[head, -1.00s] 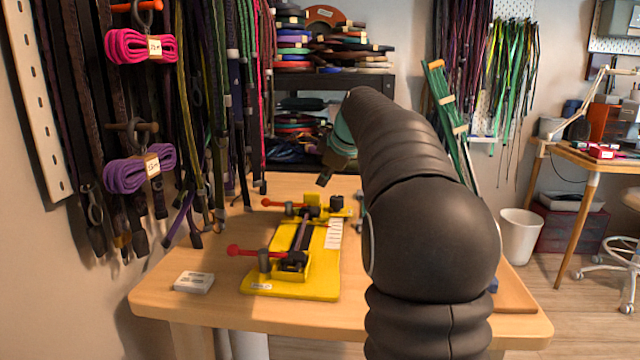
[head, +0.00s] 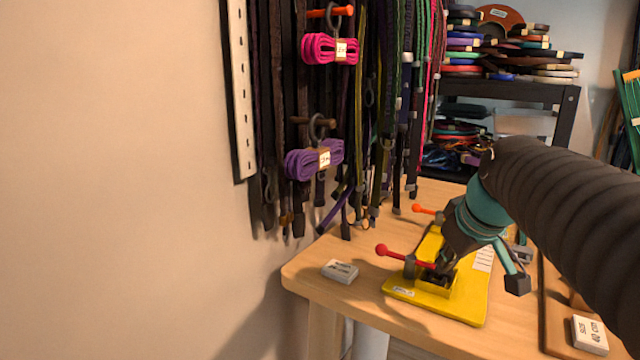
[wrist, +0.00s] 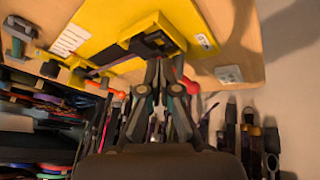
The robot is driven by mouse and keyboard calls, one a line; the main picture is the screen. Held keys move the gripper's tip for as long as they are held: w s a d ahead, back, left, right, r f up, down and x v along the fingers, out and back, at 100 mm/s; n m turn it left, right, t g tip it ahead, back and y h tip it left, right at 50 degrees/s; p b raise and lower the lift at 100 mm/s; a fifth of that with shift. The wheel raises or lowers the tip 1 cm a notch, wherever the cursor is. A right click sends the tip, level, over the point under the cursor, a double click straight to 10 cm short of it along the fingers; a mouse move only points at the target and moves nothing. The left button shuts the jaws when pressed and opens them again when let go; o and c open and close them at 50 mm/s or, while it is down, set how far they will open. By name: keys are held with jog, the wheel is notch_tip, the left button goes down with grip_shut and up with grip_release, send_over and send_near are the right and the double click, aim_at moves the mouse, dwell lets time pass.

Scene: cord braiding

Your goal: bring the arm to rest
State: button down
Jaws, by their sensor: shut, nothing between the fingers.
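My gripper (wrist: 165,75) shows in the wrist view with its fingertips together and nothing between them. In the head view my arm comes in from the right, and the gripper (head: 445,262) is over the near end of the yellow braiding jig (head: 462,308). In the wrist view the fingertips overlap the edge of the jig (wrist: 195,20); I cannot tell whether they touch it.
The jig lies on a wooden table (head: 320,268) with a white label block (head: 340,271) to its left. Another label block (head: 589,335) is at the right. Cords and straps hang on the wall, with pink (head: 329,48) and purple (head: 313,159) bundles. A dark shelf (head: 566,110) stands behind.

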jog(key=s+a+f, duration=0.1)
jog(key=s+f, duration=0.1)
jog(key=s, duration=0.1)
jog(key=s+a+f+m, duration=0.1)
jog(key=s+f, duration=0.1)
jog(key=s, duration=0.1)
jog(key=s+a+f+m, duration=0.1)
jog(key=s+a+f, duration=0.1)
jog(key=s, duration=0.2)
jog(key=s+a+f+m, duration=0.1)
jog(key=s+f+m, duration=0.1)
jog(key=s+f, duration=0.4)
jog(key=shift+s+a+f+g, duration=0.25)
jog(key=shift+s+f+g, duration=0.05)
jog(key=shift+s, duration=0.1)
dwell(0.3)
